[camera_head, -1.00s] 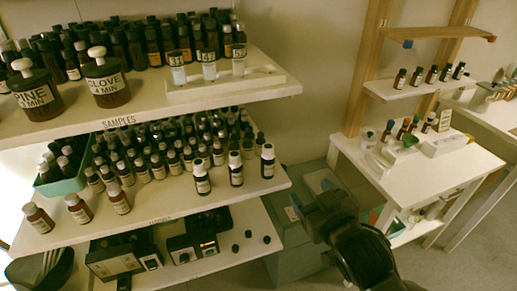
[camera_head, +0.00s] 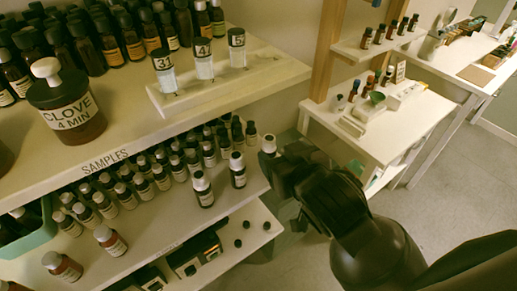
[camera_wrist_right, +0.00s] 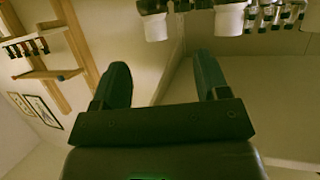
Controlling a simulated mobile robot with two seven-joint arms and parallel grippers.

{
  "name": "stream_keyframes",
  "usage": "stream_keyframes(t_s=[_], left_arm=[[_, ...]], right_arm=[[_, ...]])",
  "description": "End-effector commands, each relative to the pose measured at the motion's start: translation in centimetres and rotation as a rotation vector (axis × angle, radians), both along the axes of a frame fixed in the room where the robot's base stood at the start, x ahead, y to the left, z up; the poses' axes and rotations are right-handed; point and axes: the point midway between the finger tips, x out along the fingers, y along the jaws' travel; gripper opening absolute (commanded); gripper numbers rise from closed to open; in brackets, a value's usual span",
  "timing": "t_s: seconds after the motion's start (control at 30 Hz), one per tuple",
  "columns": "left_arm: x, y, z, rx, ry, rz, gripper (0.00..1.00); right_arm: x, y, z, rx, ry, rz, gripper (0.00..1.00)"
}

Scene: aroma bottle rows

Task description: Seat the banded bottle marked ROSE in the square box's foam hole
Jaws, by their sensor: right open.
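My right gripper (camera_head: 282,172) is at the right edge of the middle shelf, close to the white-capped bottles. In the right wrist view the two fingers of this gripper (camera_wrist_right: 162,85) are apart with nothing between them. Two white-capped dark bottles stand at the shelf front, a nearer one (camera_head: 203,192) and a farther one (camera_head: 238,171). A third white cap (camera_head: 268,144) shows just behind the gripper, its body mostly hidden. White-capped bottles also show at the top of the right wrist view (camera_wrist_right: 230,18). I cannot read ROSE on any label. I cannot make out the square box. My left gripper is out of view.
Rows of small bottles (camera_head: 130,190) fill the middle shelf behind. The upper shelf (camera_head: 130,140) overhangs them and holds the CLOVE jar (camera_head: 66,105) and a white rack (camera_head: 235,80). A white side table (camera_head: 405,128) stands at right, with open floor before it.

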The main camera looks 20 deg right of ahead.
Motion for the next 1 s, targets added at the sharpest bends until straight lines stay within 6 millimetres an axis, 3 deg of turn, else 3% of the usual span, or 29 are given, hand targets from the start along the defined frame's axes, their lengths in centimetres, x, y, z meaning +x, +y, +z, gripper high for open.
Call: stream_keyframes(t_s=[0.17, 0.5, 0.77, 1.0], left_arm=[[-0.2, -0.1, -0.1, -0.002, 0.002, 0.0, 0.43], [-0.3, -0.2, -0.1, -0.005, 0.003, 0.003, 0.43], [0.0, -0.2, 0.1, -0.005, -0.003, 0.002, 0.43], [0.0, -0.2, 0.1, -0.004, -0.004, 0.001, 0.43]], right_arm=[[0.7, 0.0, -0.5, 0.017, 0.014, -0.013, 0.68], [4.4, 0.3, -2.1, 0.019, 0.015, -0.014, 0.68], [5.8, 0.4, -2.8, 0.019, 0.015, -0.014, 0.68], [8.7, 0.7, -4.2, 0.018, 0.015, -0.014, 0.68]])
